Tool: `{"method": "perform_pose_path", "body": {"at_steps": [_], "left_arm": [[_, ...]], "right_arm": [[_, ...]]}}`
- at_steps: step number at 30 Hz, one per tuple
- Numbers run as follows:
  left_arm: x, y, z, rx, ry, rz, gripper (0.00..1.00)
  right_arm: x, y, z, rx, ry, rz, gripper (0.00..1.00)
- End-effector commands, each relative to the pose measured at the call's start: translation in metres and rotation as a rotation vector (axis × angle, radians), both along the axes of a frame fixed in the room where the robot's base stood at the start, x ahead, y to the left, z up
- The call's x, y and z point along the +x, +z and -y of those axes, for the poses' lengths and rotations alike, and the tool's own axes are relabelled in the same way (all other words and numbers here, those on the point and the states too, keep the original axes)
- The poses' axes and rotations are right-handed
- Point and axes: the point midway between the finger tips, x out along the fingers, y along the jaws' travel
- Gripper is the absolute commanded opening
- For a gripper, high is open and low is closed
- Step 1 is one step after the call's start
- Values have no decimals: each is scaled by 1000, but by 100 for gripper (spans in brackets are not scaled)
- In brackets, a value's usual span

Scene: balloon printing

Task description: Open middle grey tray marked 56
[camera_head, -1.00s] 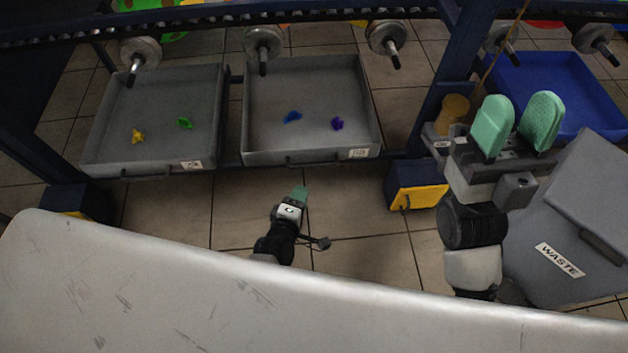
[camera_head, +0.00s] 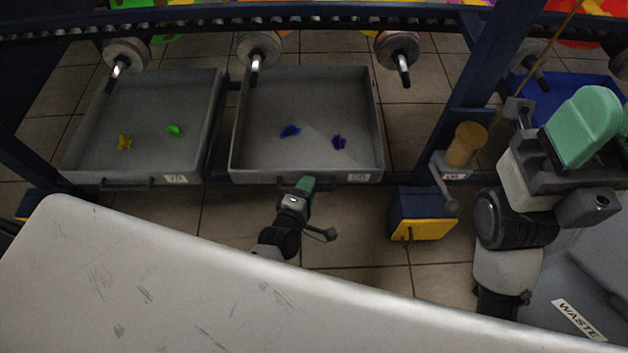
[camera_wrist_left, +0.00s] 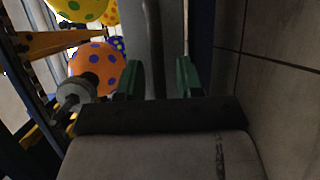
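The middle grey tray (camera_head: 305,97) is at the centre of the head view, with a blue and a purple piece inside. Its front label (camera_head: 358,177) is too small to read surely. My left gripper (camera_head: 306,184) is at the tray's front wall, by its handle. In the left wrist view its green fingers (camera_wrist_left: 159,78) are apart, with the dark handle (camera_wrist_left: 152,45) and grey tray front between and beyond them. Whether they touch the handle cannot be told. My right gripper (camera_head: 606,125) is at the far right, its green pads apart and empty, partly cut off.
Another grey tray (camera_head: 150,95) with a yellow and a green piece stands to the left. A blue and yellow block (camera_head: 422,213) stands by the rack post. A WASTE bin (camera_head: 570,280) is at lower right.

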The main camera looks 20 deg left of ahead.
Motion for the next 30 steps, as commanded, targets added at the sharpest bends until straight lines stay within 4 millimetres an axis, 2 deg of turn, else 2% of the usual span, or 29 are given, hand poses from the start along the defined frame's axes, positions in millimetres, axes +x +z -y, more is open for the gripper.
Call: {"method": "perform_pose_path", "body": {"at_steps": [8, 15, 30], "left_arm": [[0, 0, 0, 1, 0, -1, 36], [0, 0, 0, 1, 0, -1, 0], [-1, 0, 0, 1, -1, -3, 0]], "right_arm": [[0, 1, 0, -1, 0, 1, 43], [0, 1, 0, 0, 0, 1, 43], [0, 2, 0, 2, 1, -1, 43]]}}
